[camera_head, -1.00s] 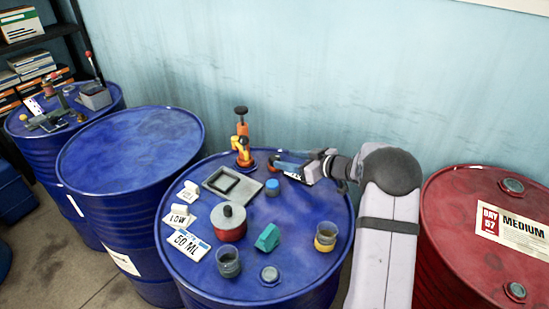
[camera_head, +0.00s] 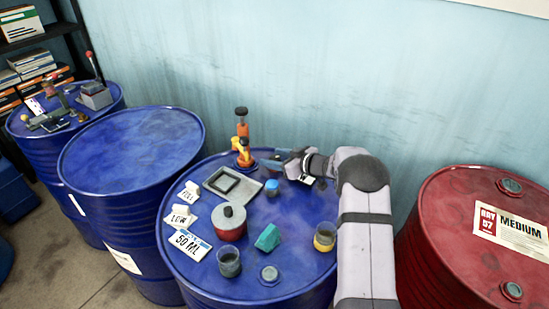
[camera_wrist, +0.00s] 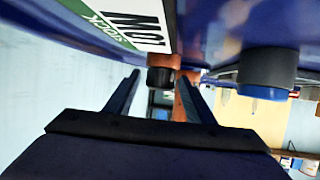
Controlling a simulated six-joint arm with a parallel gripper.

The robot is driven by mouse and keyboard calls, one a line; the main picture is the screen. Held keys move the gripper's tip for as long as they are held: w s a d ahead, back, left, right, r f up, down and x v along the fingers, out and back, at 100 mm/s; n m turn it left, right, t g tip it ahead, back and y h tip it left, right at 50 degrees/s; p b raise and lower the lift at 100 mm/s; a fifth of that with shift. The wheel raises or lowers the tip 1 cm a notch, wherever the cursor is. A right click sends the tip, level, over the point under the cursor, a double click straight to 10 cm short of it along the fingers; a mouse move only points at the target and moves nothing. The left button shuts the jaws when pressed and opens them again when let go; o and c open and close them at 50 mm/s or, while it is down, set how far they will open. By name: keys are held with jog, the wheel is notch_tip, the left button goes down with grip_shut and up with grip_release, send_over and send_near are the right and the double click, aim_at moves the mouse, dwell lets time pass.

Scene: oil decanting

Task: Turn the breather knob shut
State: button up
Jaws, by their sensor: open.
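An orange pump fitting (camera_head: 243,130) with a dark knob (camera_head: 241,111) on top stands at the back of the middle blue drum. Lower down it has a yellow-orange part (camera_head: 242,155) with a dark bit on it. My gripper (camera_head: 273,159) is just right of this lower part. In the wrist view a dark round knob (camera_wrist: 160,78) on an orange body lies beyond and between the open fingertips (camera_wrist: 158,76). The fingers look empty. I cannot tell which dark part is the breather knob, or whether the fingers touch it.
A grey tray (camera_head: 212,184), a blue-topped cap (camera_head: 272,187), a red-grey pot (camera_head: 229,232), a teal block (camera_head: 267,238), cups and cards crowd the drum top (camera_head: 205,272). The wall is close behind. A red drum (camera_head: 450,235) stands right.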

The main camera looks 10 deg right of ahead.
jog(key=c, duration=1.1)
jog(key=shift+o, duration=0.2)
jog(key=shift+r+n+g+y+p, duration=0.25)
jog(key=shift+n+g+y+p, duration=0.25)
jog(key=shift+n+y+p, duration=0.4)
jog(key=shift+w+f+n+g+y+b, duration=0.15)
jog(key=shift+n+g+y+b, duration=0.25)
jog(key=shift+n+g+y, duration=0.3)
jog(key=shift+n+g+b, duration=0.3)
jog(key=shift+n+b, duration=0.1)
jog(key=shift+b, duration=0.25)
jog(key=shift+n+g+y+b, duration=0.3)
jog(key=shift+g+y+b, duration=0.1)
jog(key=shift+b, duration=0.05)
jog(key=o, duration=1)
jog(key=shift+o, duration=0.3)
